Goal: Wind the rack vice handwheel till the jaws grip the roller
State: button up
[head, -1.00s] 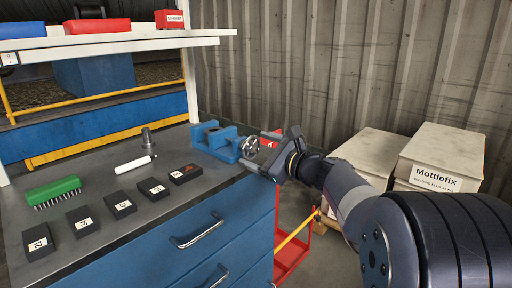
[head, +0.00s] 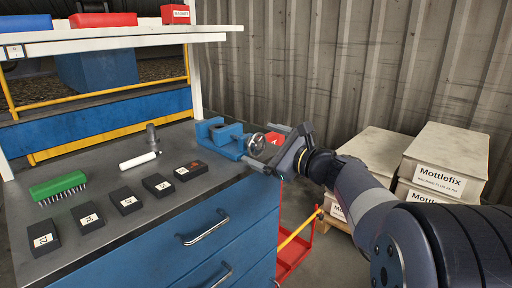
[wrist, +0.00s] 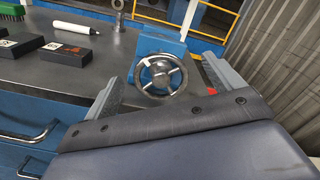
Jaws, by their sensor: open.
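The blue vice (head: 222,139) stands at the right end of the grey bench top. My gripper (head: 263,147) is open, with one finger on each side of the wheel in the wrist view (wrist: 163,82). I cannot tell whether a finger touches the rim. The vice's jaws show only small in the head view, and I cannot make out the roller or whether they touch it.
On the bench lie a white cylinder (head: 139,160), an upright grey metal piece (head: 152,138), a green brush (head: 58,187) and several black labelled blocks (head: 126,201). A white shelf (head: 120,39) stands above. Mottlefix boxes (head: 443,165) are stacked at right, near a red frame (head: 292,262).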

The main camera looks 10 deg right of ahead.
jog(key=shift+d+f, duration=0.2)
jog(key=shift+d, duration=0.05)
